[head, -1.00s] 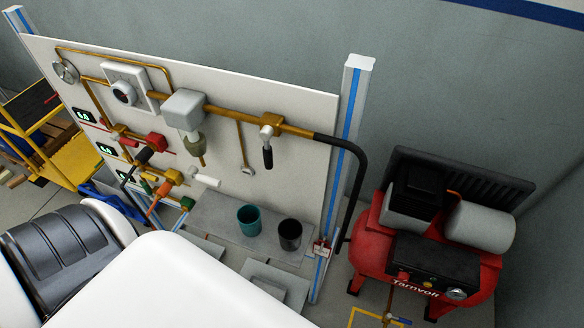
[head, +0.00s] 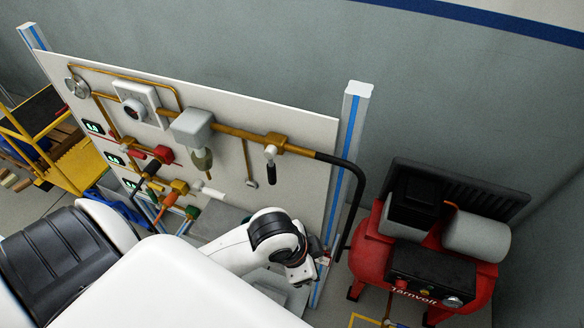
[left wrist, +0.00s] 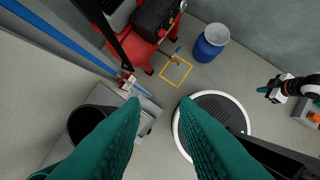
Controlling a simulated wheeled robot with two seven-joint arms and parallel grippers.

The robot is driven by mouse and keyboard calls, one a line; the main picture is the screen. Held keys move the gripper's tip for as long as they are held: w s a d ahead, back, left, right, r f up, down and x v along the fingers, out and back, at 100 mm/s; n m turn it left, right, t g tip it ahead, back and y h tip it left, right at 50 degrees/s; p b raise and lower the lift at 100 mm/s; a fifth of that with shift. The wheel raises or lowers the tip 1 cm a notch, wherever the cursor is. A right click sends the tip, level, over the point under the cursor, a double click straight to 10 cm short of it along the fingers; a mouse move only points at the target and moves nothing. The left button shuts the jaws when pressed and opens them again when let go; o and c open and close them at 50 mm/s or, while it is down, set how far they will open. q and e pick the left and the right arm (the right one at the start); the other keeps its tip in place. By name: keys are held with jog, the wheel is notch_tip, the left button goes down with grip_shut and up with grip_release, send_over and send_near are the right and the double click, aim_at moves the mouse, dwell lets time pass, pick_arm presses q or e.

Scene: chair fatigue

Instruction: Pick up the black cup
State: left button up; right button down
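The black cup (left wrist: 82,122) shows in the left wrist view, at the left, mouth towards the camera, partly covered by a finger. It stands on the grey shelf (left wrist: 147,112). My left gripper (left wrist: 160,102) is open, its two teal fingers apart with nothing between them; the cup lies left of the fingers. In the head view my left arm covers both cups, and its fingers cannot be made out. A bit of teal at the lower left edge of the wrist view may be the teal cup. My right gripper (left wrist: 264,90) shows small at the right of that view.
A white panel (head: 310,125) with brass pipes and valves stands behind the shelf. A blue-striped post (head: 350,150) and a black hose (head: 358,190) are at its right end. A red compressor (head: 368,250) stands further right. A blue bin (left wrist: 211,42) stands on the floor.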

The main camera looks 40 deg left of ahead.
pick_arm(q)
jog(key=w+a+m+g+y, duration=0.3)
jog(key=a+m, duration=0.4)
jog(key=a, duration=0.1)
notch_tip(320, 180, down, 6)
jog(key=shift+w+r+p, duration=0.1)
jog(key=shift+w+p, duration=0.05)
jog(key=shift+p, duration=0.4)
notch_tip(320, 180, down, 5)
jog(key=shift+r+p, duration=0.1)
jog(key=shift+p, duration=0.7)
jog(key=shift+f, duration=0.3)
grip_shut()
